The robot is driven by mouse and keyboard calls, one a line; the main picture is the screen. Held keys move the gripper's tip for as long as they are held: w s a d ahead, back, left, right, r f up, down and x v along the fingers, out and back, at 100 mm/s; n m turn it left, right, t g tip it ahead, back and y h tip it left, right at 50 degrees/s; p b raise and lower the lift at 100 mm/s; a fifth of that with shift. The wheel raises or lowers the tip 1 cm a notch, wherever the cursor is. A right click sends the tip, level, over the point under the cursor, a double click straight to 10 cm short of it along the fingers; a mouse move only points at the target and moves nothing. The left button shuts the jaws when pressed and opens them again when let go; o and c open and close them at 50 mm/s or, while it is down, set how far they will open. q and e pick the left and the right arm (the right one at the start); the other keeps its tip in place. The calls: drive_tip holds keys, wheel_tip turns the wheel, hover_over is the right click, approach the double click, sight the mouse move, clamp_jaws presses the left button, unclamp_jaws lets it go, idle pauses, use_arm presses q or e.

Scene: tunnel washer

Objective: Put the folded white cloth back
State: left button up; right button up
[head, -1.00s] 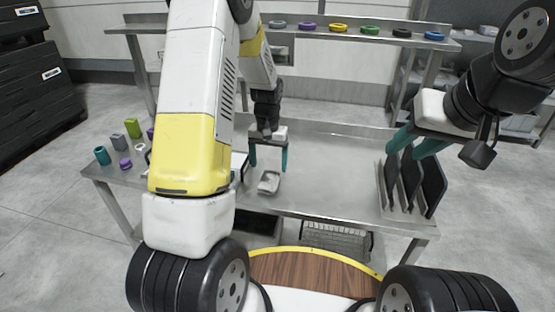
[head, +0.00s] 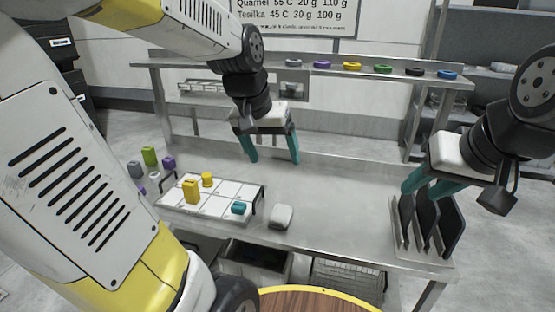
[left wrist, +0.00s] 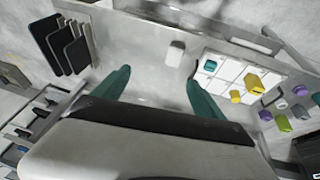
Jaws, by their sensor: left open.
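A small white block-like item (head: 281,217), which looks like the folded white cloth, lies on the steel table (head: 335,215) near its front edge, right of a white gridded tray (head: 216,206). It also shows in the left wrist view (left wrist: 175,52), beyond and between my fingertips. My left gripper (head: 273,158) is open and empty, above the table and behind the cloth in the head view; its fingers also show in the left wrist view (left wrist: 160,75). My right gripper (head: 424,192) has its fingers apart and empty, at the upright dark boards at the right.
The gridded tray holds yellow and teal pieces, with small coloured items (head: 150,156) left of it. A rack of dark boards (head: 428,220) stands at the right end. A back shelf (head: 340,68) carries several coloured rings. The table's middle is clear.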

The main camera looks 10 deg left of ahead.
use_arm(q)
drive_tip(key=s+r+t, duration=0.2)
drive_tip(key=s, duration=0.7)
drive_tip(key=shift+s+d+r, duration=0.2)
drive_tip(key=shift+d+r, duration=0.1)
drive_tip(key=shift+d, duration=0.1)
